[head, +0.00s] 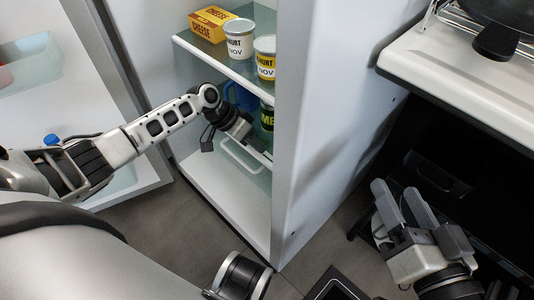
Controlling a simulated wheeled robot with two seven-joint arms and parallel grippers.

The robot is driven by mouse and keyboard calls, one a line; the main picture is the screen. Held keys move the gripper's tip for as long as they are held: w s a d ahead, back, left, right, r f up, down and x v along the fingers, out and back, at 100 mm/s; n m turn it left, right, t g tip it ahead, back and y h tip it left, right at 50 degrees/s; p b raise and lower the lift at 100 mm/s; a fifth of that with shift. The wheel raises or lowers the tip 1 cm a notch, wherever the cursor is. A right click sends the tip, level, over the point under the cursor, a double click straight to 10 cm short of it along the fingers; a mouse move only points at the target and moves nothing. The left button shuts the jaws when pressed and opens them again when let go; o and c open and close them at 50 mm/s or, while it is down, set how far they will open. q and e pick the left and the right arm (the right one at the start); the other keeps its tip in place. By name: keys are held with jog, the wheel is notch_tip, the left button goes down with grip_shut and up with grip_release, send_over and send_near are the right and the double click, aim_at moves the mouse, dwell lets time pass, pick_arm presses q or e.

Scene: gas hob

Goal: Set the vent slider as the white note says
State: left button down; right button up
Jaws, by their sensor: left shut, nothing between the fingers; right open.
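I cannot make out the vent slider or the white note in the head view. My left arm reaches into the open fridge (225,190), below the upper shelf (215,55). My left gripper (243,129) is shut and empty there, close to a green container (267,117) with partly hidden lettering. A pale handle-like bar (240,162) lies just below this gripper; I cannot tell whether they touch. My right gripper (399,193) is open and empty, outside the fridge at the lower right, its fingers pointing up in the picture.
A yellow cheese box (209,24) and two yogurt cups (239,40) (265,58) stand on the upper shelf. The open fridge door (70,75) is at left. The fridge side wall (325,120) separates my grippers. A white counter (470,85) with a pan (505,20) is at upper right.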

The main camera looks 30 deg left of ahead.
pick_arm(q)
jog(key=p+v, duration=0.3)
jog(key=v, duration=0.6)
jog(key=shift+r, duration=0.35)
pick_arm(e)
jog(key=shift+s+d+f+n+g+h, duration=0.15)
jog(key=shift+d+f+n+g+h, duration=0.25)
jog(key=shift+d+f+n+h, duration=0.25)
pick_arm(q)
jog(key=shift+s+a+r, duration=0.1)
pick_arm(e)
jog(key=shift+a+r, duration=0.1)
jog(key=shift+a, duration=0.05)
